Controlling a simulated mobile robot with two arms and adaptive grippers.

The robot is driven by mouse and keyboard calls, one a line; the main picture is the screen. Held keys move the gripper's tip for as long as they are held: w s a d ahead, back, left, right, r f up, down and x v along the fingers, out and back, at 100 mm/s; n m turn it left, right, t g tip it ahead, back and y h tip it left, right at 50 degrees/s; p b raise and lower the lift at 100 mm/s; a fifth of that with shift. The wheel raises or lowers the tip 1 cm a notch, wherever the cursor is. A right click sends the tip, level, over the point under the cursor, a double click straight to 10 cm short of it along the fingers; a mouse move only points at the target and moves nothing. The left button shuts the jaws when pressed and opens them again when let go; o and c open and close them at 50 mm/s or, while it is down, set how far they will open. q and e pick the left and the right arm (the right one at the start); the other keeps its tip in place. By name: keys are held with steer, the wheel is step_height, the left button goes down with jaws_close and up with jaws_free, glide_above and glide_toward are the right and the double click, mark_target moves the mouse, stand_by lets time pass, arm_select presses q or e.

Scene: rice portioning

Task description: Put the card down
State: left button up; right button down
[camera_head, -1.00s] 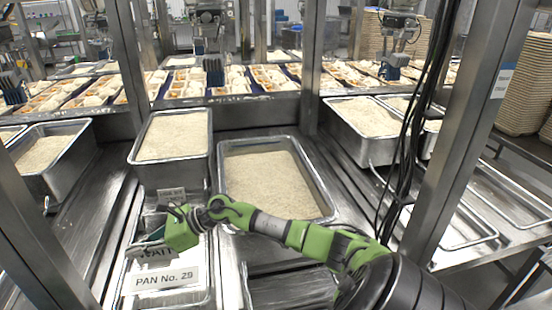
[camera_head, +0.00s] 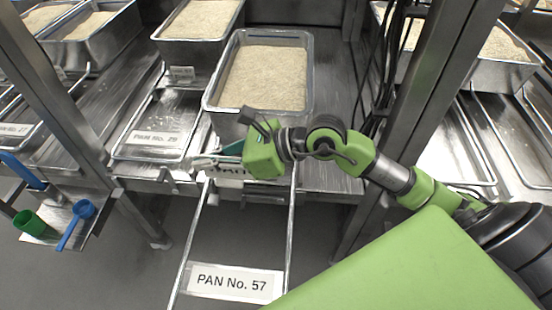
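My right gripper (camera_head: 208,164) reaches in from the right and points left, just in front of the middle rice pan (camera_head: 262,78). It appears shut on a white card (camera_head: 228,178) with dark lettering, partly hidden by the fingers and too small to read. The card is in front of the pan's near wall, close to the counter edge; I cannot tell whether it touches anything. A card reading PAN No. 29 (camera_head: 158,138) lies on the wire-rimmed tray to the left. A card reading PAN No. 57 (camera_head: 236,283) lies at the near end of the rails below. My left gripper is not in view.
More rice pans stand at the back left (camera_head: 196,20) and right (camera_head: 502,62). A small shelf at the lower left holds a green cup (camera_head: 32,222) and a blue scoop (camera_head: 80,214). Steel posts (camera_head: 440,75) and hanging black cables flank the work area.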

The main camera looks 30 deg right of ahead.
steer(key=w+d+f, duration=0.4)
steer(key=w+f, duration=0.1)
steer(key=w+d+f, duration=0.4)
steer(key=w+d, duration=0.1)
steer(key=shift+w+f, duration=0.1)
steer(key=shift+f, duration=0.3)
step_height(320, 180, down, 3)
steer(key=shift+d+r+p, duration=0.1)
steer(key=shift+p, duration=0.35)
steer(key=c, duration=2.7)
jaws_free()
steer(key=shift+f, duration=0.4)
steer(key=shift+c, duration=0.2)
steer(key=o, duration=0.5)
steer(key=shift+c, duration=0.2)
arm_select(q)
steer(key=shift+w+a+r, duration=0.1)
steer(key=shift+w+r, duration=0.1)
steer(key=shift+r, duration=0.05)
arm_select(e)
steer(key=shift+r, duration=0.1)
